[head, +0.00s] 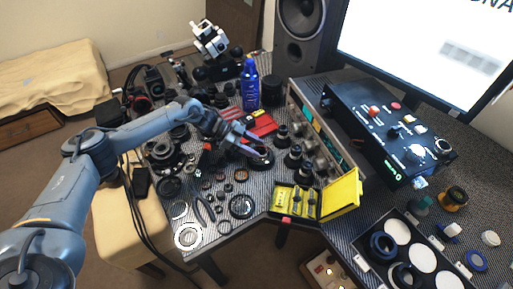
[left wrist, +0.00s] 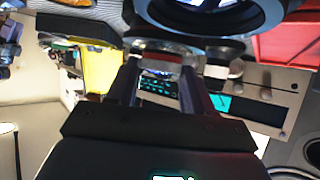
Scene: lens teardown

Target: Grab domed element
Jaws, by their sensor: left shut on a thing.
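My left gripper (head: 258,146) reaches in over the middle of the table, just above a dark round lens part (head: 262,161). In the left wrist view the two fingers of my left gripper (left wrist: 162,78) are shut on a clear, shiny, rounded glass piece, the domed element (left wrist: 160,47). It sits between the fingertips, just beside a large black ring (left wrist: 215,18) at the top of the view. I cannot tell whether the two touch. In the head view the element is too small to make out at the fingertips. My right gripper is not in view.
Several dark lens parts and rings (head: 242,206) cover the table around the gripper. An open yellow case (head: 340,196) stands at front right. A blue bottle (head: 250,85) and red tray (head: 263,124) are behind. A black control box (head: 375,120) stands at right.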

